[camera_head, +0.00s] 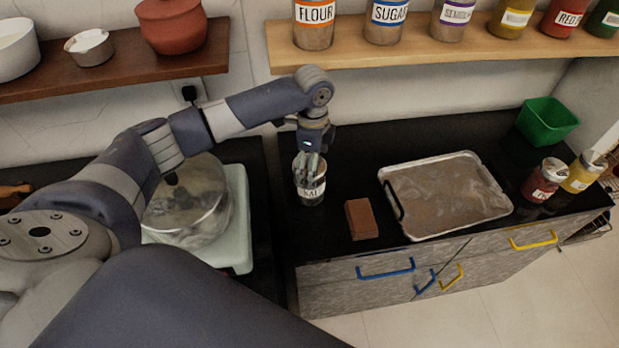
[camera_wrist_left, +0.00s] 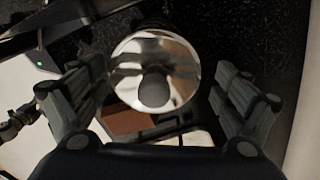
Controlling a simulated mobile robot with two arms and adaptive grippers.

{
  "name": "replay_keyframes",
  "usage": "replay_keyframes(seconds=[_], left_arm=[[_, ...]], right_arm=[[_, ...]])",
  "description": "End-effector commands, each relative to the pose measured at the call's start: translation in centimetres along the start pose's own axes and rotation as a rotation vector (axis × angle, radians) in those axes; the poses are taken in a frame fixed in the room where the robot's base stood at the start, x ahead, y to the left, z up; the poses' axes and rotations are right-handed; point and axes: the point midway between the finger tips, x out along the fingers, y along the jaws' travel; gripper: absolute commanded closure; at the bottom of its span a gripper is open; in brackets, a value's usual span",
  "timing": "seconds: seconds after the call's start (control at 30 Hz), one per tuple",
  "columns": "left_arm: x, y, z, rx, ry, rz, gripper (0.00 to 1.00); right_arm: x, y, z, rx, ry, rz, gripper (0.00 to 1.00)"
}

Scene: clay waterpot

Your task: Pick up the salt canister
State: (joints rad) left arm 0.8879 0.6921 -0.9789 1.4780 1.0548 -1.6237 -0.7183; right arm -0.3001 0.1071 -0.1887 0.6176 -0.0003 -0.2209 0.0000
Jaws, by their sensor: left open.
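The salt canister (camera_head: 311,193) stands upright on the black counter, a clear container with a white label. My left gripper (camera_head: 309,162) reaches down from above at the top of the canister and hides part of it. In the left wrist view, the canister's shiny round top (camera_wrist_left: 180,62) lies between the two spread fingers of the left gripper (camera_wrist_left: 160,85). Dark gaps show between the fingers and the rim on both sides, so the gripper is open. My right gripper is not in view.
A brown block (camera_head: 361,219) lies to the right of the canister. A metal tray (camera_head: 487,219), two spice jars (camera_head: 540,184) and a green container (camera_head: 547,121) are further right. A glass pot (camera_head: 190,205) stands left. A wooden shelf (camera_head: 430,47) hangs above.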

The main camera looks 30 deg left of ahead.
Motion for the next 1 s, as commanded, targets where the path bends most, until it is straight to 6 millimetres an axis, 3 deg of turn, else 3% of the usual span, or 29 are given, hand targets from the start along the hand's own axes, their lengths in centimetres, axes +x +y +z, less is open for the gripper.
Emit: replay_keyframes(seconds=[0.3,0.67,1.0], left_arm=[[4.1,0.6,0.3,0.001,0.0,0.002,0.07],[5.2,0.6,0.4,0.002,-0.001,-0.001,0.1],[5.0,0.5,0.3,0.001,0.001,-0.003,0.84]], right_arm=[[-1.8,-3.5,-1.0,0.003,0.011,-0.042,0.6],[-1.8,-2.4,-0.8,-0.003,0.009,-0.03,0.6],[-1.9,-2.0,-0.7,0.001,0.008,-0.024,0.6]])
